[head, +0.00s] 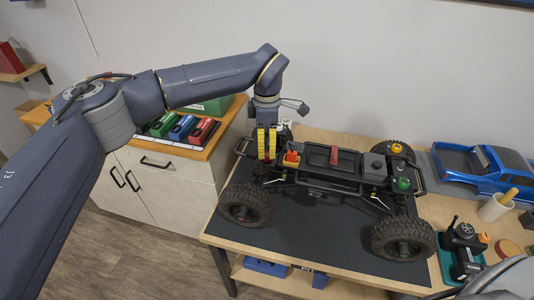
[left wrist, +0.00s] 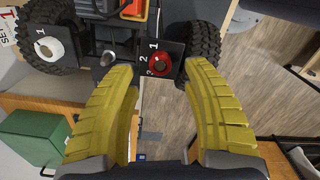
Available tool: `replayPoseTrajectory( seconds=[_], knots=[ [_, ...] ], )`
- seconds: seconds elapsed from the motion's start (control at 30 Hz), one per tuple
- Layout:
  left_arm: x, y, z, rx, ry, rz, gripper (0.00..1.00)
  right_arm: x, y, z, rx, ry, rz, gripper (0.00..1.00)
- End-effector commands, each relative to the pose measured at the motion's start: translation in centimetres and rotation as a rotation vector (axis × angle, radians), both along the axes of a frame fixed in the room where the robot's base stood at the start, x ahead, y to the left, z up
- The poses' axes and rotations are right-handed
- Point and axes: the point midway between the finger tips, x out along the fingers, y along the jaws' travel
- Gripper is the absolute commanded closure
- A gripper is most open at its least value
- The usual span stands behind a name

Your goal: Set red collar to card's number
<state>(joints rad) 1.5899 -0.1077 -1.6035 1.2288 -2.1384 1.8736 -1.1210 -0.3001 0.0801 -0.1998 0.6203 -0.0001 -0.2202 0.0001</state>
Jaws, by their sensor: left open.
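The red collar (left wrist: 160,65) sits on a black plate on the crawler (head: 335,160), beside the white printed numbers 1, 2 and 3. Which number it is set to is not clear. A white collar (left wrist: 48,50) on another plate has a 1 beside it. The card (left wrist: 7,26) is cut off at the upper left of the left wrist view; "SE" and part of a figure show, and I cannot read its number surely. My left gripper (head: 267,157) points down over the crawler's left end. Its yellow fingers are open, with the red collar between and just beyond their tips (left wrist: 160,72).
The crawler stands on a dark mat (head: 310,235) on a wooden table. A blue truck body (head: 475,170), a pale cup (head: 492,208) and a transmitter (head: 464,240) lie to its right. A cabinet (head: 180,185) with coloured boxes stands at left. An orange block (head: 291,157) is close beside the fingers.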

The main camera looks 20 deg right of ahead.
Motion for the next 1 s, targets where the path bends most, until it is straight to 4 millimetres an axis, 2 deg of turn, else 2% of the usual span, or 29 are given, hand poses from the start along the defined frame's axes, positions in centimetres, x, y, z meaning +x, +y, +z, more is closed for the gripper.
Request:
replayPoseTrajectory(
  seconds=[0.1,0.3,0.77,0.87,1.0],
  knots=[
    [-0.1,0.0,-1.6,0.0,0.002,0.0,0.51,0.0,0.0,0.0,0.0,0.0,0.0,0.56],
    [0.0,0.0,-3.1,-0.001,0.001,0.0,0.51,0.0,0.0,0.0,0.0,0.0,0.0,0.56],
    [0.0,0.0,-3.7,0.0,0.0,0.0,0.51,0.0,0.0,0.0,0.0,0.0,0.0,0.56],
    [0.0,0.0,-3.7,0.0,0.0,0.0,0.59,0.0,0.0,0.0,0.0,0.0,0.0,0.56],
    [0.0,0.0,-3.7,0.0,0.0,0.0,0.75,0.0,0.0,0.0,0.0,0.0,0.0,0.56]
  ],
)
